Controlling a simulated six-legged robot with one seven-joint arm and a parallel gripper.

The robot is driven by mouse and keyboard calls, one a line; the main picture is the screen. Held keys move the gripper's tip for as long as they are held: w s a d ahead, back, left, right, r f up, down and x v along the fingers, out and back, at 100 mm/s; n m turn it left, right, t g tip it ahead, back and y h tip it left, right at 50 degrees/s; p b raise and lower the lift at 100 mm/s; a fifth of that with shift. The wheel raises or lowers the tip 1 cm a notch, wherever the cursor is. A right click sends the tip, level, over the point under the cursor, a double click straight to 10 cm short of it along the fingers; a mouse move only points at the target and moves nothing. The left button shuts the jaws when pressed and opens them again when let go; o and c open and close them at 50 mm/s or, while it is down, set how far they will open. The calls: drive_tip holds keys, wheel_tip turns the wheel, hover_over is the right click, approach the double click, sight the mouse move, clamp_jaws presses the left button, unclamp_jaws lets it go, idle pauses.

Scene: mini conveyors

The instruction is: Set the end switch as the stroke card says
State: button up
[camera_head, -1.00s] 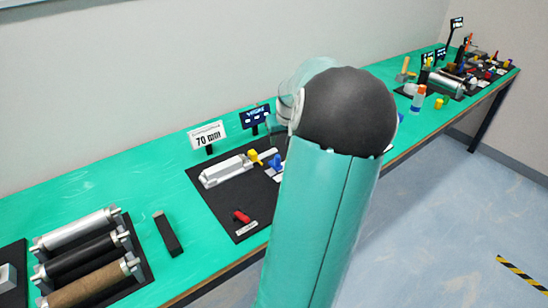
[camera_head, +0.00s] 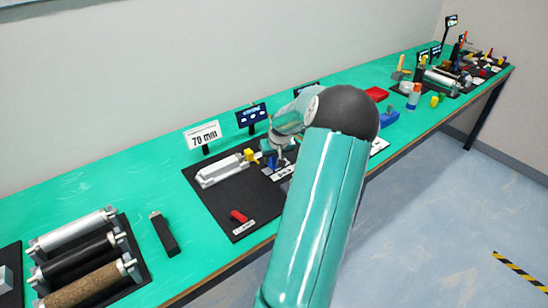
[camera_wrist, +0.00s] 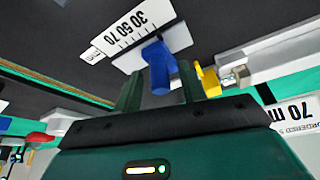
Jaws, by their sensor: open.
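The stroke card (camera_head: 203,135) reads 70 mm and stands behind the black board (camera_head: 226,205); part of it shows in the wrist view (camera_wrist: 293,112). On the board lies a pale cylinder (camera_head: 219,172) with a yellow piece (camera_head: 250,155) at its rod end, also in the wrist view (camera_wrist: 208,80). The blue end switch (camera_wrist: 158,66) stands at a white scale (camera_wrist: 138,35) marked 30, 50 and 70. I cannot tell its exact mark. My gripper (camera_wrist: 159,82) is open, with a finger on each side of the switch; contact is unclear.
A red piece (camera_head: 239,216) lies on the front of the board. A dark block (camera_head: 163,234) and a roller stand (camera_head: 130,245) are to the left. Further displays and small parts (camera_head: 414,95) stand along the right of the green bench (camera_head: 100,188).

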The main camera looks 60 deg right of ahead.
drive_tip(key=shift+c, duration=0.2)
clamp_jaws()
drive_tip(key=d, duration=0.1)
drive_tip(key=s+d, duration=0.2)
drive_tip(key=d, duration=0.1)
drive_tip(key=shift+s+d, duration=0.2)
drive_tip(key=shift+d, duration=0.25)
drive_tip(key=shift+r, duration=0.1)
drive_tip(key=shift+o, duration=0.2)
unclamp_jaws()
drive_tip(key=shift+d, duration=0.15)
